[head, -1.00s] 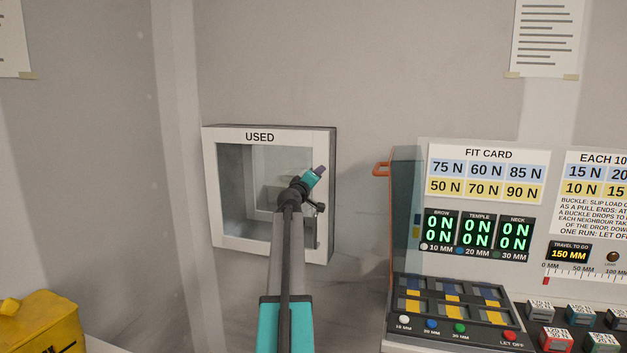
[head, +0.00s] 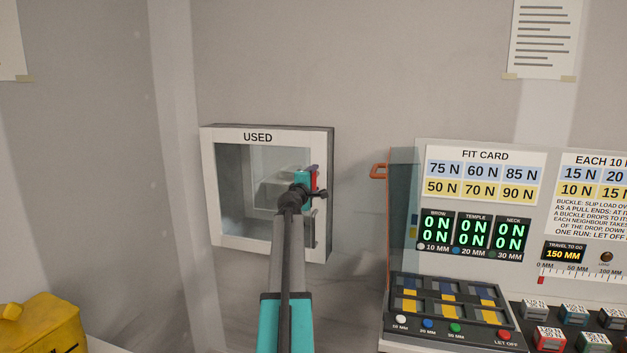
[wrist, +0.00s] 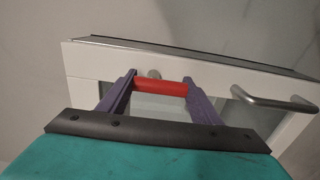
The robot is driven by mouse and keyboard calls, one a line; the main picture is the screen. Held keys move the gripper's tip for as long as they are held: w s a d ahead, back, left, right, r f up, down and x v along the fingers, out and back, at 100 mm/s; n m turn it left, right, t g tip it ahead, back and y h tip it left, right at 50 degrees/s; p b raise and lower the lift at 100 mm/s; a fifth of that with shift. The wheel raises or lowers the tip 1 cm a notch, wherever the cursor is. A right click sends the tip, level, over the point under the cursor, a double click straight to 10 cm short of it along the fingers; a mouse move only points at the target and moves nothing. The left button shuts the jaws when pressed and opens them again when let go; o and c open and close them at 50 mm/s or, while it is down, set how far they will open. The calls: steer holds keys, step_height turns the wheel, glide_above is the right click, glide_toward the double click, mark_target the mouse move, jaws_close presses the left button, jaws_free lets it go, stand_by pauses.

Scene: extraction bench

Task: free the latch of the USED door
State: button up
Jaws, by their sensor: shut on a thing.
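The USED door (head: 225,241) is a white-framed glass door on a wall box, and it looks closed. Its red latch handle (wrist: 160,88) shows in the wrist view, lying crosswise between my purple fingers. In the head view the red latch shows as a small patch (head: 315,180) at the door's right side. My gripper (wrist: 162,92) is shut on the red latch handle, one finger at each end. A grey round pivot (wrist: 154,73) sits just behind the handle. My wrist hides part of the door's right frame in the head view.
A metal bar handle (wrist: 270,100) stands out from the door beside the latch. To the right is a bench machine with a FIT CARD panel (head: 486,173) and an orange hook (head: 378,171) at its side. A yellow box (head: 40,325) stands lower left.

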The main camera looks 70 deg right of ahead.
stand_by(0.3)
steer(key=o, duration=1.1)
steer(key=shift+c, duration=0.2)
steer(key=shift+a, duration=0.15)
steer(key=a+b, duration=0.2)
steer(key=a, duration=1.1)
steer(key=shift+s+a+b, duration=0.25)
steer(key=shift+s+b, duration=0.15)
